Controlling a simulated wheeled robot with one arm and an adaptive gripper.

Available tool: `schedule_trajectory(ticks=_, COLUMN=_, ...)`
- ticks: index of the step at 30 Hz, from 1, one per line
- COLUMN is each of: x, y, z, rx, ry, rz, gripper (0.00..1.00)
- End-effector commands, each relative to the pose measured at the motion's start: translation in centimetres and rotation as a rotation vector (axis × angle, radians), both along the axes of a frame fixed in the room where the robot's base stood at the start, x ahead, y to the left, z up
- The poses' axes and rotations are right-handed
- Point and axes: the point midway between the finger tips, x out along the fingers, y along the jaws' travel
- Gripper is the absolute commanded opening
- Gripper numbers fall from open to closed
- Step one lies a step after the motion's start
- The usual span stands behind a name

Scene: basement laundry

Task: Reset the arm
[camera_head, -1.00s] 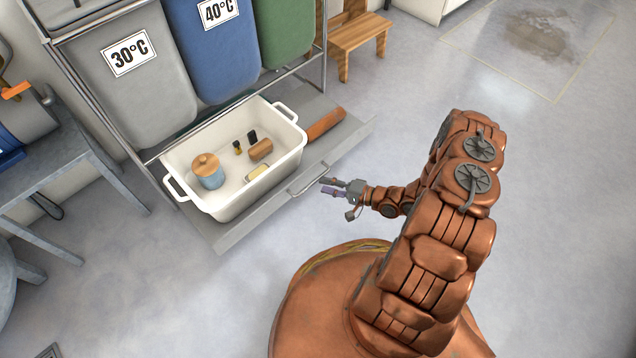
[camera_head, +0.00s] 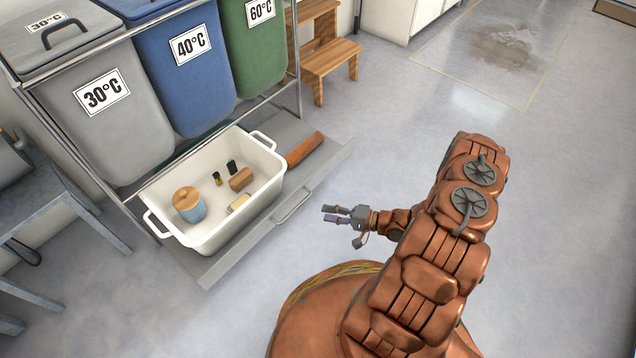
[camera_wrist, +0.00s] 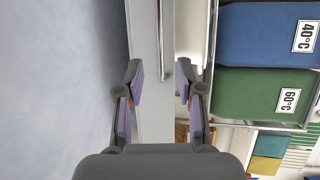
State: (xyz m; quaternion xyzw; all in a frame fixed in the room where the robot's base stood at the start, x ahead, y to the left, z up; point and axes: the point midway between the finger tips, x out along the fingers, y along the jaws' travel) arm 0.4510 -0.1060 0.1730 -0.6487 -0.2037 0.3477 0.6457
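My gripper (camera_head: 332,214) is to the right of the pull-out shelf (camera_head: 225,262), in the air in front of its handle (camera_head: 293,206). In the wrist view my gripper (camera_wrist: 160,82) has its two fingers well apart, with nothing between them. My arm (camera_head: 440,260) reaches from the lower right toward the shelf. The shelf and its handle also show beyond the fingers in the wrist view.
A white tub (camera_head: 222,222) on the shelf holds a blue jar with wooden lid (camera_head: 189,204), a brown block (camera_head: 241,179) and small items. Grey (camera_head: 120,130), blue (camera_head: 185,85) and green (camera_head: 255,50) bins stand behind. A wooden step stool (camera_head: 325,60) is further back. Floor at right is clear.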

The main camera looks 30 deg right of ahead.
Motion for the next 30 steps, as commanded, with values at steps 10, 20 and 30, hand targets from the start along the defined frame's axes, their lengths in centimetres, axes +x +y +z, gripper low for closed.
schedule_trajectory(ticks=10, x=0.6, y=-0.6, z=0.6, rx=-0.050, ry=0.007, rz=0.003, gripper=0.37)
schedule_trajectory(ticks=20, x=4.9, y=-6.5, z=5.2, rx=-0.451, ry=0.055, rz=0.018, gripper=0.37)
schedule_trajectory(ticks=30, x=8.7, y=-12.9, z=13.7, rx=-0.862, ry=0.127, rz=0.033, gripper=0.37)
